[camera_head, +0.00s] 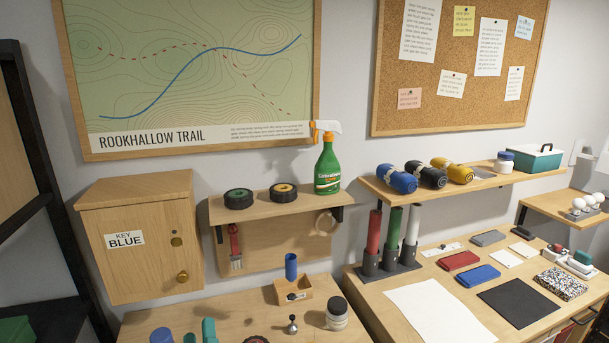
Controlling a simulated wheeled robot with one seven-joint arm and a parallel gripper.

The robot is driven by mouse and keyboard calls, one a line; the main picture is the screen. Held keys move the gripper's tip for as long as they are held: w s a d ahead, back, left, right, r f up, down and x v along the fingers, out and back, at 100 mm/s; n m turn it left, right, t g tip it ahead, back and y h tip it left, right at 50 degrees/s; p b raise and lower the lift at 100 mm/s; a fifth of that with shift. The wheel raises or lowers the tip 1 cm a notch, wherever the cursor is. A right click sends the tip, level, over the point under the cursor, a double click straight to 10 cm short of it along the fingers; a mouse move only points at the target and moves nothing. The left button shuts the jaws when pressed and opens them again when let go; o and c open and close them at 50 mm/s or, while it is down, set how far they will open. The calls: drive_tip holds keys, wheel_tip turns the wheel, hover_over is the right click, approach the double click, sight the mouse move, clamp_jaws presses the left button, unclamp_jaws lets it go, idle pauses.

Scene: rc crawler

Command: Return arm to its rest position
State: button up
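My gripper and arm do not show in the head view. Nothing in this frame tells where the arm is or whether the gripper is open or shut. The task names no other object.
A wooden bench (150,321) carries a small box (293,293) and a jar (337,313). A cabinet (143,238) hangs at left. A shelf (262,207) holds two wheels and a green spray bottle (327,166). A desk (375,294) at right is crowded.

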drive_tip(key=s+d+f+m+g+h, duration=0.1)
drive_tip(key=s+d+f+m+h, duration=0.2)
drive_tip(key=s+d+f+m, duration=0.45)
drive_tip(key=s+d+f+m+g+h, duration=0.1)
drive_tip(key=s+d+f+m+h, duration=0.3)
drive_tip(key=f, duration=0.6)
drive_tip(key=s+d+f+g, duration=0.1)
drive_tip(key=s+d+f, duration=0.1)
drive_tip(key=s, duration=0.5)
drive_tip(key=s+d+f+m, duration=0.1)
drive_tip(key=s+d+f, duration=0.2)
drive_tip(key=s, duration=0.4)
drive_tip(key=s+d+f+g, duration=0.1)
drive_tip(key=s+d+f, duration=0.1)
drive_tip(key=s, duration=0.5)
drive_tip(key=shift+d+f+m+g, duration=0.3)
drive_tip(key=shift+d+f+m, duration=0.1)
drive_tip(key=shift+d, duration=0.35)
drive_tip(key=shift+a, duration=0.1)
drive_tip(key=shift+w, duration=0.1)
drive_tip(key=shift+c, duration=1.1)
